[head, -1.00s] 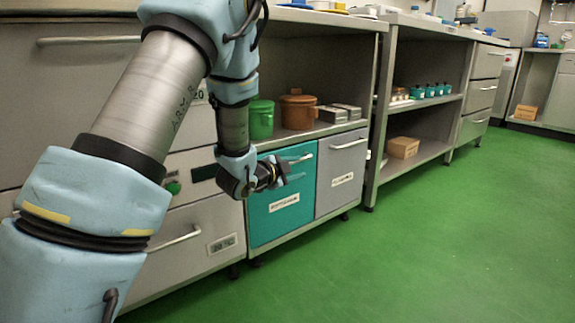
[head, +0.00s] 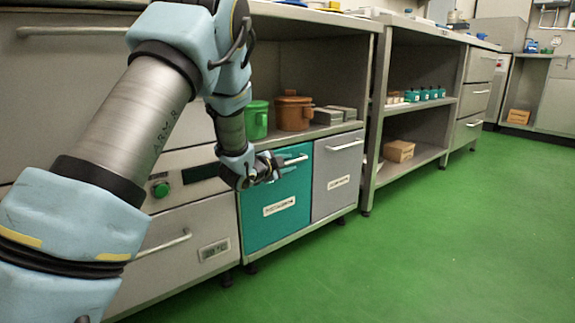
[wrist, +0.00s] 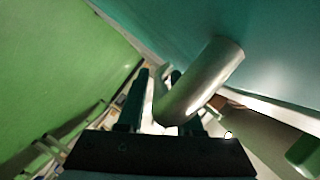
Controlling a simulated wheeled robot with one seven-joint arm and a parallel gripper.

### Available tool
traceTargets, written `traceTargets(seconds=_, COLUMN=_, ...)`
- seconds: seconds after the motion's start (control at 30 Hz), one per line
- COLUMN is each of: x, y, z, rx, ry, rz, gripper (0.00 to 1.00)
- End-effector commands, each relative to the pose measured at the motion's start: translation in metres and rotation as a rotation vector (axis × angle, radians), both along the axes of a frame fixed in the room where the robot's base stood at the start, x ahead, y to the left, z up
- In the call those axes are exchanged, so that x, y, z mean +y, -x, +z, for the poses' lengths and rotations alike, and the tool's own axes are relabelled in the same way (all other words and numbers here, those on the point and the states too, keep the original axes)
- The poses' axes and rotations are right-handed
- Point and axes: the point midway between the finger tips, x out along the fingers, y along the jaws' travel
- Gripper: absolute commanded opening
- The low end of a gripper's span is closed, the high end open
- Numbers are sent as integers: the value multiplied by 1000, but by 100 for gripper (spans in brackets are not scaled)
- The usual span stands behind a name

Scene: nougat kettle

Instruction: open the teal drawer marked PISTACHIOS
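The teal drawer (head: 268,218) with a white label, its text too small to read surely, looks flush with the grey drawer beside it. Its bar handle (head: 297,160) is near its top edge. My gripper (head: 277,168) is at the left end of this handle. In the wrist view the teal front (wrist: 275,45) fills the upper right, and the metal handle (wrist: 212,78) crosses in front of the right finger. The two dark fingers of my gripper (wrist: 160,75) stand apart, with the handle's bent end showing between them. I cannot tell whether they touch it.
The grey drawer (head: 337,178) is to the right. A green pot (head: 257,120) and a brown pot (head: 293,112) stand on the shelf above. A lower-left drawer (head: 175,245) has its own handle. The green floor (head: 430,240) in front is clear.

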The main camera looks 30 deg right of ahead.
Motion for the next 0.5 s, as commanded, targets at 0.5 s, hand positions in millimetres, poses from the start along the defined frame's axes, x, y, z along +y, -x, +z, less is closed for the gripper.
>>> traceTargets(seconds=0.5, x=0, y=0, z=0, rx=0, ry=0, rz=0, gripper=0)
